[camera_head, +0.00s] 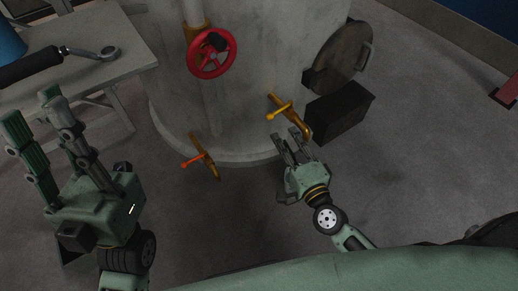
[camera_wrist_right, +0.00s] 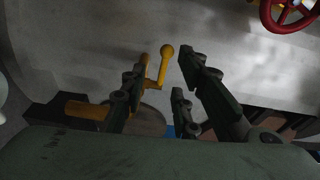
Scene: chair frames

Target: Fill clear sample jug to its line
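No clear jug can be made out in either view. A brass tap with a yellow lever (camera_head: 280,111) sticks out of the large pale tank's lower side. My right gripper (camera_head: 288,140) is just below this tap, open. In the right wrist view, the yellow lever (camera_wrist_right: 164,66) shows between the spread fingers, closer to the left one; whether they touch is unclear. A second brass tap with a red lever (camera_head: 193,160) sits lower left on the tank. My left gripper (camera_head: 30,112) is raised at the left, open and empty, its fingers apart.
The pale tank (camera_head: 165,85) carries a red handwheel (camera_head: 211,53) and a round hatch (camera_head: 341,58). A dark box (camera_head: 338,118) stands right of the yellow-levered tap. A grey table (camera_head: 125,30) at upper left bears a black-handled tool (camera_head: 85,53) and a blue object (camera_head: 8,40).

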